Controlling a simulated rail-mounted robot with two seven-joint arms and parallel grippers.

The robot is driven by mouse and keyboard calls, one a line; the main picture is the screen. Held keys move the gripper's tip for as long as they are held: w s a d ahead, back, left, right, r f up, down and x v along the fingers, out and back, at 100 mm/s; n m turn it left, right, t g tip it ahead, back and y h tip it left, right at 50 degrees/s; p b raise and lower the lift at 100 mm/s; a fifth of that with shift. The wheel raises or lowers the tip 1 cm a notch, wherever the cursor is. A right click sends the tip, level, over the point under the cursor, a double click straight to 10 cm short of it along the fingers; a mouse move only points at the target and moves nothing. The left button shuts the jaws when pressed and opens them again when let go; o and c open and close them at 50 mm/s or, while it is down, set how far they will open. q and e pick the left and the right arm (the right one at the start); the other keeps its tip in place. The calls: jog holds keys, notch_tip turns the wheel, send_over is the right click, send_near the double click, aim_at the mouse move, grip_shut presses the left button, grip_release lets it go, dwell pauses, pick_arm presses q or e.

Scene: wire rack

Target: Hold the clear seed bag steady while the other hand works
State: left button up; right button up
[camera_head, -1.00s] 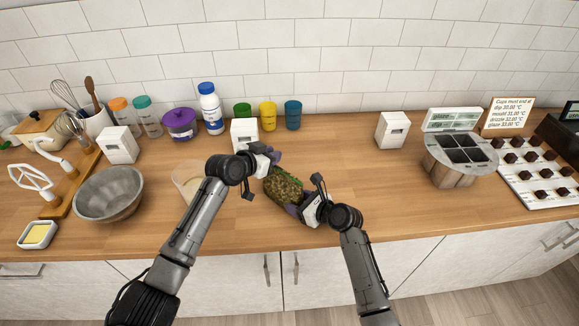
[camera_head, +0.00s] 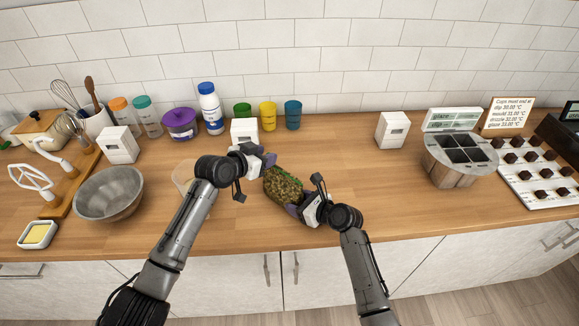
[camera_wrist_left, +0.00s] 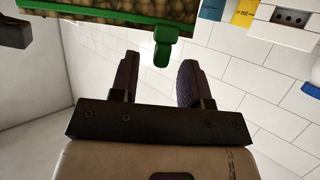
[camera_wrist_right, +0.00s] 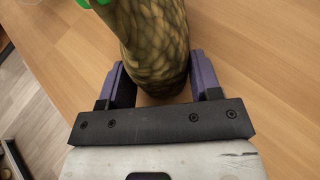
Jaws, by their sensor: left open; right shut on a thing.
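The clear seed bag (camera_head: 283,187), full of brownish-green seeds, is over the middle of the counter. A green strip with a tab (camera_wrist_left: 163,47) runs along its top edge. My right gripper (camera_head: 297,208) is shut on the lower end of the bag; the right wrist view shows the bag (camera_wrist_right: 155,45) between its purple fingers (camera_wrist_right: 155,85). My left gripper (camera_head: 268,161) is open at the upper left of the bag. In the left wrist view its fingers (camera_wrist_left: 158,75) are apart and empty, with the green tab just beyond their tips.
A clear beaker (camera_head: 183,177) stands partly behind my left arm. A grey bowl (camera_head: 109,194) is at left. Cups and bottles line the wall behind, with a white box (camera_head: 244,131) near my left gripper.

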pick_arm(q)
jog(key=shift+v, duration=1.85)
jog(key=v, duration=1.2)
pick_arm(e)
jog(key=o, duration=1.5)
jog(key=shift+o, duration=0.2)
jog(key=shift+s+d, duration=0.1)
